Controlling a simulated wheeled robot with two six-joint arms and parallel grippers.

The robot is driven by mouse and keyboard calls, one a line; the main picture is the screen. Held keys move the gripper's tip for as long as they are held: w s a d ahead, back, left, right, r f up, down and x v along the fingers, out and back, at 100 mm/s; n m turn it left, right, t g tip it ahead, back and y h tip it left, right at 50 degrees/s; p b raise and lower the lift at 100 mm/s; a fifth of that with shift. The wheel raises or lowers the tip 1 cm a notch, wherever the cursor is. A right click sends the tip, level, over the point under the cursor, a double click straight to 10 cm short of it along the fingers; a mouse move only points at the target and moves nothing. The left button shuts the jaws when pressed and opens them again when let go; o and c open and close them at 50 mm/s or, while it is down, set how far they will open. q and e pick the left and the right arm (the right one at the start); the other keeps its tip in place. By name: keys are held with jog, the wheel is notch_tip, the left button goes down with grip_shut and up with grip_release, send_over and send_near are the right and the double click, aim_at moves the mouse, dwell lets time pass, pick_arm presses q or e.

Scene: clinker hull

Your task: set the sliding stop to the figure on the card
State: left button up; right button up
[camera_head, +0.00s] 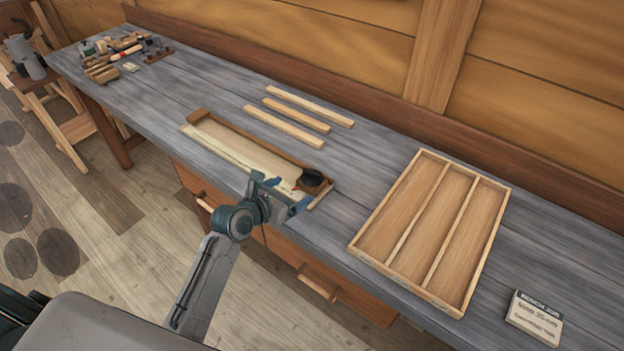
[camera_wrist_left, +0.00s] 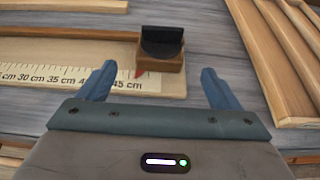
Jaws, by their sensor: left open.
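The sliding stop is a brown wooden block with a black knob (camera_head: 312,177), at the right end of a long wooden measuring board (camera_head: 215,147). In the left wrist view the stop (camera_wrist_left: 161,72) shows a red pointer close to the "45 cm" label on the pale scale (camera_wrist_left: 55,76). My left gripper (camera_head: 288,193) is open and empty at the near side of the stop; in the wrist view its blue fingers (camera_wrist_left: 157,84) appear on either side of the stop. My right gripper is not in view.
An empty three-compartment wooden tray (camera_head: 387,237) lies right of the board. Several loose wooden strips (camera_head: 285,126) lie behind the board. Tools (camera_head: 125,55) lie at the bench's far left end. The grey bench top between tools and board is clear.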

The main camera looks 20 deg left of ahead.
aim_at(306, 183)
pick_arm(q)
jog(key=p+x, duration=0.1)
jog(key=x, duration=0.9)
jog(key=shift+w+d+f+p, duration=0.1)
jog(key=shift+w+f+p, duration=0.05)
jog(key=shift+p, duration=0.2)
